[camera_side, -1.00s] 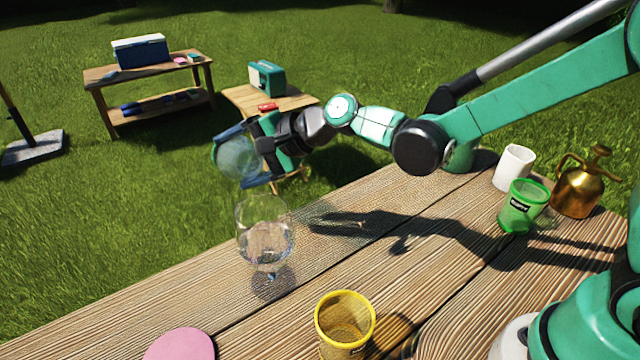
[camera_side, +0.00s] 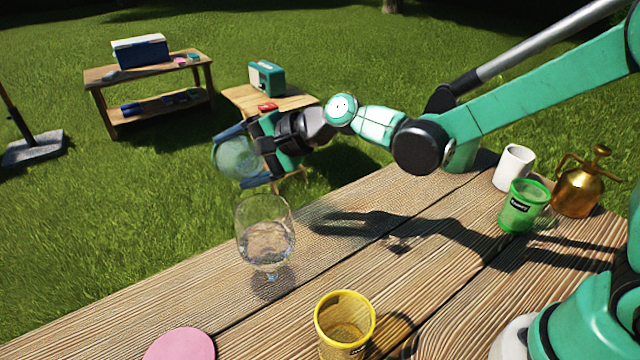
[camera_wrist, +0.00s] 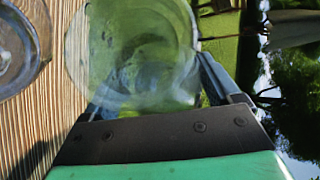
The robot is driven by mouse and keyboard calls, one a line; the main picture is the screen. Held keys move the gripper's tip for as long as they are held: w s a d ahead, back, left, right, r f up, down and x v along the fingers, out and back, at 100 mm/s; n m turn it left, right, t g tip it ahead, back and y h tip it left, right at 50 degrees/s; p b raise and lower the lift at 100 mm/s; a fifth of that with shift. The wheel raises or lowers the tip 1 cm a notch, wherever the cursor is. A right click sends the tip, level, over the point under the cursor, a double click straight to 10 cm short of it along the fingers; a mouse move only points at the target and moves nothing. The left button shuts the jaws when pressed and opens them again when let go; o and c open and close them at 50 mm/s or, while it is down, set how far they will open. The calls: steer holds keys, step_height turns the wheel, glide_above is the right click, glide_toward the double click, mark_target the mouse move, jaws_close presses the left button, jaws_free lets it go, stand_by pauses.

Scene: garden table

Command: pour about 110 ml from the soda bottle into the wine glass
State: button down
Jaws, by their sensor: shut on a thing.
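The soda bottle (camera_side: 236,160) is clear and faintly green, held tilted in my gripper (camera_side: 244,157) above and a little left of the wine glass. My gripper is shut around it; the fingers hide part of its body. In the wrist view the bottle (camera_wrist: 135,55) fills the space between the fingers, its round end facing the camera. The wine glass (camera_side: 265,230) stands upright on the table, with what looks like clear liquid in its lower bowl. Its rounded edge also shows at the left of the wrist view (camera_wrist: 18,45). I cannot make out a stream between bottle and glass.
A yellow mesh cup (camera_side: 345,322) and a pink disc (camera_side: 180,346) are near the front of the wooden table (camera_side: 330,265). A green cup (camera_side: 522,206), a white cup (camera_side: 514,167) and a brass sprayer (camera_side: 580,185) stand at the right.

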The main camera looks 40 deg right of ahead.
mark_target(238, 143)
steer(key=shift+r, duration=0.1)
steer(key=shift+s+r+m+g, duration=0.2)
steer(key=shift+r+m+g, duration=0.1)
steer(key=shift+g, duration=0.3)
steer(key=shift+s+a+r+m+g, duration=0.1)
steer(key=shift+s+r+m+g, duration=0.15)
steer(key=shift+r+g, duration=0.3)
steer(key=shift+s+a+r+m+g, duration=0.15)
steer(key=shift+r+m+g, duration=0.1)
steer(key=shift+r+g, duration=0.3)
steer(key=shift+d+r+m+g, duration=0.1)
steer(key=shift+r+m+g, duration=0.2)
steer(key=shift+g, duration=0.1)
steer(key=f+g, duration=0.1)
steer(key=f, duration=0.1)
steer(key=f+m+g, duration=0.1)
steer(key=f, duration=0.2)
steer(key=w+f, duration=0.1)
steer(key=f, duration=0.1)
steer(key=shift+w+d+f+g, duration=0.1)
steer(key=shift+f+g, duration=0.1)
steer(key=shift+g, duration=0.2)
steer(key=shift+w+f+m+g+y, duration=0.2)
steer(key=shift+f+m+g, duration=0.15)
steer(key=shift+m+g, duration=0.25)
steer(key=shift+w+f+m+g+y, duration=0.2)
steer(key=shift+f+m+g, duration=0.2)
steer(key=shift+g, duration=0.4)
steer(key=shift+r, duration=0.1)
